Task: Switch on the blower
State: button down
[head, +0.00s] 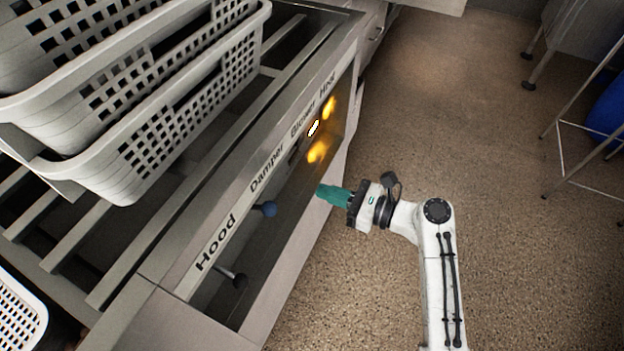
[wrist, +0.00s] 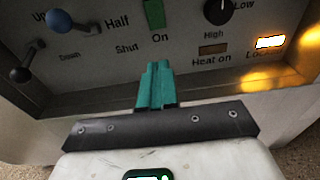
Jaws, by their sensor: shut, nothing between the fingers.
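The control panel shows in the head view with the labels Hood, Damper, Blower and Heat along its top edge (head: 250,190). In the wrist view a green switch-like piece (wrist: 154,14) sits above the word "On"; its upper part is cut off by the frame, so I cannot tell its position. My gripper (head: 322,191) has teal fingers, shut and empty, pointing at the panel. In the wrist view its fingertips (wrist: 156,65) are below the word "On", apart from the green piece as far as I can tell.
A blue-balled lever (head: 268,208) is under Damper and a black-balled lever (head: 238,281) under Hood. A black dial (wrist: 217,10) sits right of the green piece. A lamp (wrist: 270,42) by "Locked" glows.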

jog(key=v, duration=0.3)
jog(key=shift+s+d+f, duration=0.15)
jog(key=shift+d+f, duration=0.2)
jog(key=shift+f, duration=0.05)
jog(key=s+d+f+n+g+h, duration=0.3)
jog(key=s+d+f+n+h, duration=0.45)
jog(key=s+f+n, duration=0.5)
jog(key=s+d+r+n+g+h, duration=0.1)
jog(key=s+d+r+n+h, duration=0.1)
jog(key=s+d+n+h, duration=0.35)
jog(key=s+d+r+n+h, duration=0.2)
jog(key=s+d, duration=0.6)
jog(key=s, duration=0.1)
jog(key=s+d+r+p, duration=0.1)
jog(key=r+p, duration=1)
jog(key=s+d+r+n+h+p, duration=0.1)
jog(key=s+r+p, duration=0.1)
jog(key=r+p, duration=0.9)
jog(key=shift+s+d+r+n+g+p, duration=0.3)
jog(key=shift+d+r+g+p, duration=0.1)
jog(key=shift+r, duration=0.4)
